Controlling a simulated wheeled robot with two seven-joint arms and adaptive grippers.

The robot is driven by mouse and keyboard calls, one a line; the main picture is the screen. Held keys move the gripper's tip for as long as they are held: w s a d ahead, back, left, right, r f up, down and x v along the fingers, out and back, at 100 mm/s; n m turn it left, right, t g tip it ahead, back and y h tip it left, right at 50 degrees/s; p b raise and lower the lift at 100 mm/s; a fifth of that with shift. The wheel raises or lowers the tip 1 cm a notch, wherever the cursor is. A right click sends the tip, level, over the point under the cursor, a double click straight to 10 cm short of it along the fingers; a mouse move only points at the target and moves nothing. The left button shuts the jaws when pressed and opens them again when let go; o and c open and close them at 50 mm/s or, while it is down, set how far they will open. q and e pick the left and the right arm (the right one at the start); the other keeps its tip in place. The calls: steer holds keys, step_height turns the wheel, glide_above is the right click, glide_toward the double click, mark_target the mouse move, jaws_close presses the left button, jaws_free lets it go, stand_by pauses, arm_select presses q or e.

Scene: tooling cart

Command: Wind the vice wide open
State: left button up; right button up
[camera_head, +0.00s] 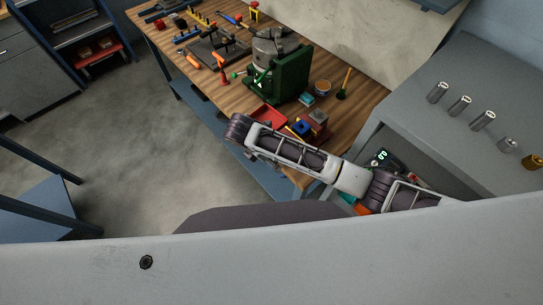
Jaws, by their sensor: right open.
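The vice (284,76) appears to be the dark green body with a grey metal part behind it, standing on the wooden bench in the upper middle. A small green knob shows at its left side; how far its jaws stand apart cannot be made out. My right arm comes in from the right, across the bench's front edge. My right gripper (262,157) is mostly hidden under the arm's end, in front of and apart from the vice. It is open, and I see nothing in it. My left gripper is out of view.
A red tray (268,117) and coloured blocks (301,127) lie between my arm and the vice. Screwdrivers and other tools crowd the bench's left part. A grey cabinet (445,125) with several metal cylinders stands at the right.

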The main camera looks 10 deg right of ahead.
stand_by(0.3)
steer(key=shift+a+r, duration=0.2)
steer(key=shift+r, duration=0.35)
steer(key=s+a, duration=0.3)
steer(key=a, duration=0.8)
steer(key=shift+s+a, duration=0.25)
steer(key=shift+a, duration=0.05)
stand_by(0.4)
